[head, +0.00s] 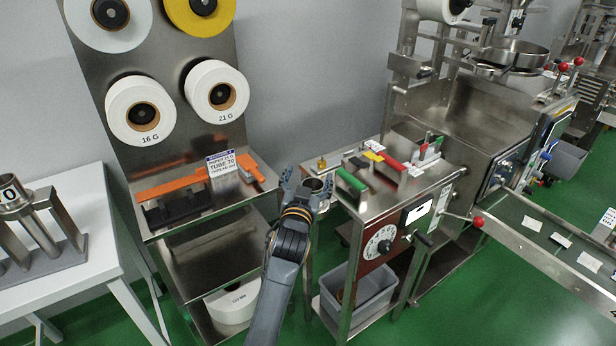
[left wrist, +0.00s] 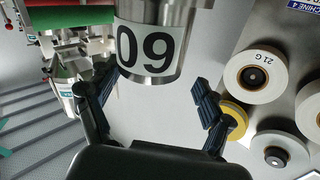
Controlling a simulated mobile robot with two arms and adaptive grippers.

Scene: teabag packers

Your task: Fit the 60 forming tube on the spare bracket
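The 60 forming tube (head: 313,184) is a short steel cylinder, standing at the small shelf beside the machine in the head view. In the left wrist view the tube (left wrist: 147,46) appears upside down with its white 60 label facing me. My left gripper (head: 307,186) is at the tube, with a finger to each side of it. In the left wrist view the fingers of this gripper (left wrist: 152,92) are spread, and a gap shows beside the tube. I cannot clearly make out the spare bracket. My right gripper is not in view.
A white table (head: 88,215) at left bears a metal rack (head: 62,255) with another tube whose label ends in 0. A steel stand carries paper rolls (head: 217,94) and a TUBE 70 sign (head: 221,166). The packing machine (head: 385,205) stands close at right, above a grey bin (head: 372,292).

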